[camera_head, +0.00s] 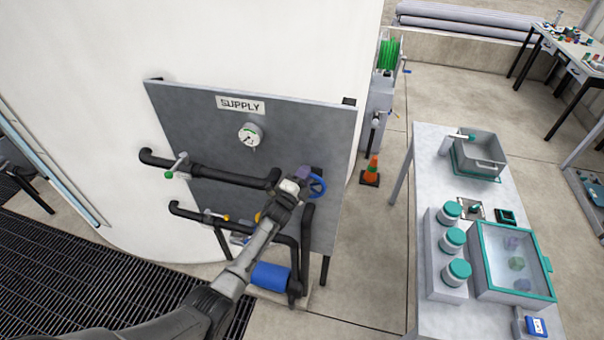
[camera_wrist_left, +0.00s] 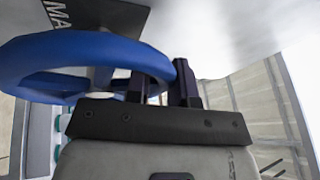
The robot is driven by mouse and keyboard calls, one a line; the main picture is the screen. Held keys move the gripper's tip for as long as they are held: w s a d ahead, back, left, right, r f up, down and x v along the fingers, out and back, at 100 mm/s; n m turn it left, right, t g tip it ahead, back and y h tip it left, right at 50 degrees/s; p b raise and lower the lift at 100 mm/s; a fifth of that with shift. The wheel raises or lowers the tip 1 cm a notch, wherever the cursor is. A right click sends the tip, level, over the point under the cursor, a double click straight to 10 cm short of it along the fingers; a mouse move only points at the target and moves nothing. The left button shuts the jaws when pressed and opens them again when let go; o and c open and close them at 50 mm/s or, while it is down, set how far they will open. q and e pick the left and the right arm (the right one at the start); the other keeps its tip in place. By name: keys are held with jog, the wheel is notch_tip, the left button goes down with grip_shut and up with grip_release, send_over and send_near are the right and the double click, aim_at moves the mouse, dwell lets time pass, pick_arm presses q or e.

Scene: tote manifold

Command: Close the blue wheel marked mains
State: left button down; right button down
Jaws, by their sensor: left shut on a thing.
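The blue wheel (camera_head: 318,187) stands at the right part of the grey supply panel (camera_head: 320,130), partly covered by my left gripper (camera_head: 305,181). In the left wrist view the wheel (camera_wrist_left: 70,55) fills the upper left, and my left gripper (camera_wrist_left: 162,84) is shut on its rim at the right side. A dark sign (camera_wrist_left: 57,12) behind the wheel shows the letters "MA"; the rest is cut off. My right gripper is in neither view.
Black pipes (camera_head: 225,175) with a green-handled valve (camera_head: 177,167) and a gauge (camera_head: 250,135) are on the panel. A blue motor-like cylinder (camera_head: 270,276) sits below.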

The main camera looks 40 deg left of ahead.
pick_arm(q)
jog(key=shift+w+d+r+m+h, duration=0.15)
jog(key=shift+d+r+m+h, duration=0.2)
jog(key=shift+m, duration=0.3)
jog(key=shift+w+d+r+m+h, duration=0.15)
jog(key=shift+d+r+m+h, duration=0.15)
jog(key=shift+m, duration=0.35)
jog(key=shift+d+f, duration=0.1)
jog(key=c, duration=1.2)
grip_release()
jog(key=shift+f, duration=0.1)
jog(key=shift+o, duration=0.5)
jog(key=shift+f, duration=0.15)
jog(key=shift+s, duration=0.1)
jog(key=shift+s+f, duration=0.15)
jog(key=shift+s, duration=0.05)
jog(key=v, duration=1.3)
jog(key=shift+s+r, duration=0.2)
jog(key=shift+r, duration=0.2)
